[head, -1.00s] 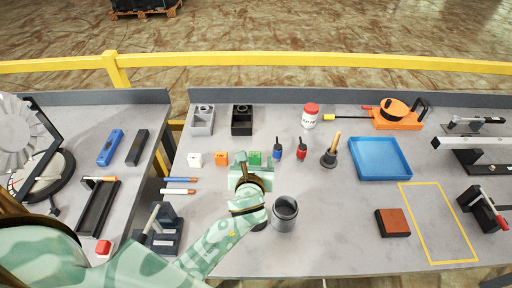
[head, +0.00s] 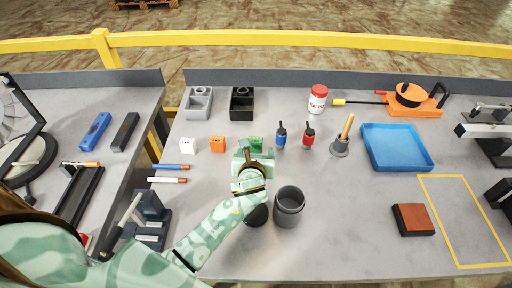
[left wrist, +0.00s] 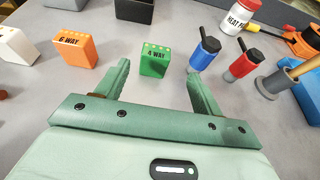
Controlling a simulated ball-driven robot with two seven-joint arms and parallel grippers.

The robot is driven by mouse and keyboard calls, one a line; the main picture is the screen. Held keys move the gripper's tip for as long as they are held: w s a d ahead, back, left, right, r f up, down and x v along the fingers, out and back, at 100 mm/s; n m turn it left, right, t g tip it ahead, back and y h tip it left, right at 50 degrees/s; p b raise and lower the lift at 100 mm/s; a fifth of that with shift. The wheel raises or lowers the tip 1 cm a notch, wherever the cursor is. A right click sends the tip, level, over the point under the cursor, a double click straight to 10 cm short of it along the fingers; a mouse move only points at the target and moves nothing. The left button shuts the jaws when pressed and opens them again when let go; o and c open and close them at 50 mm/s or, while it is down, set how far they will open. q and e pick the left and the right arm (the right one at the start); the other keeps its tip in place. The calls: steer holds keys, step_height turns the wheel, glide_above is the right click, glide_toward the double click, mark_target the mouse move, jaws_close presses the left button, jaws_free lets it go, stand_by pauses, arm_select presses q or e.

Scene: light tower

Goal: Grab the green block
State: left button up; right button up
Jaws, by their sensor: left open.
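The green block (head: 255,143), marked "4 WAY", stands on the grey table in the head view, partly hidden by my left gripper. In the left wrist view the green block (left wrist: 155,60) stands upright just beyond and between the two fingertips. My left gripper (head: 254,153) is open, its fingers spread to either side of the block's line. In the left wrist view the left gripper (left wrist: 156,78) holds nothing. My right gripper is not in view.
An orange block (head: 217,143) and a white block (head: 188,145) stand left of the green one. A dark grey cup (head: 289,203) stands near my left forearm.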

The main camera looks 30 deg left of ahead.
mark_target(255, 146)
arm_select(q)
steer(key=b+x, duration=0.1)
steer(key=x, duration=0.4)
steer(key=shift+f, duration=0.25)
steer(key=w+a+f+b, duration=0.2)
steer(key=w+b, duration=0.1)
steer(key=shift+w+f, duration=0.2)
steer(key=shift+f, duration=0.2)
steer(key=shift+w+a, duration=0.15)
steer(key=shift+w, duration=0.1)
steer(key=shift+r, duration=0.15)
steer(key=c, duration=1.2)
